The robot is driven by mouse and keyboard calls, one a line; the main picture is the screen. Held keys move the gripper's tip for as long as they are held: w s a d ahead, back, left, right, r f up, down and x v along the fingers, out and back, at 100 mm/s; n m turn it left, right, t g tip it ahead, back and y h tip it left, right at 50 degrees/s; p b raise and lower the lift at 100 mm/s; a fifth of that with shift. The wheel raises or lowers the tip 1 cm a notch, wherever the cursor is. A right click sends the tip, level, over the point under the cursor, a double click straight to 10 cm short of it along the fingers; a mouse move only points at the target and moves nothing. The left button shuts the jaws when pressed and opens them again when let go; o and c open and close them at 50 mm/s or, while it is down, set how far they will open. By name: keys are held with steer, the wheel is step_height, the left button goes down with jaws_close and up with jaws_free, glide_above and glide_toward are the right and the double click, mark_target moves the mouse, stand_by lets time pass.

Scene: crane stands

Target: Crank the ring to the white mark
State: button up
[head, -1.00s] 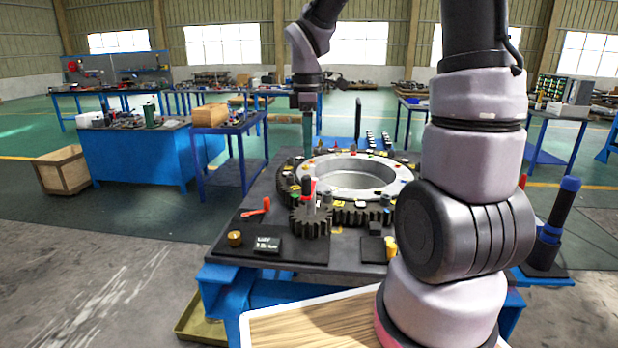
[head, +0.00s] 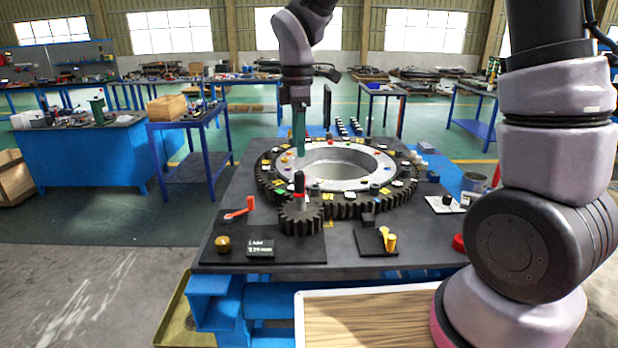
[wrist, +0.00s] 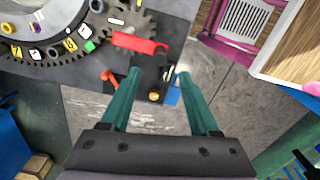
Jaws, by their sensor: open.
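The large dark toothed ring (head: 345,207) lies flat on a stand around a pale metal hub. Its top carries several coloured and numbered tags, some white; I cannot tell which is the white mark. In the wrist view the handle's red part (wrist: 140,43) lies just beyond the fingertips. My gripper (head: 299,152) points down with teal fingers, apart and empty (wrist: 159,73), above the ring's left side.
A wood-topped surface (head: 365,320) is at the front.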

mark_target(299, 172)
step_height(299, 172, down, 10)
steer(key=shift+r, duration=0.1)
stand_by(0.4)
jaws_close()
stand_by(1.2)
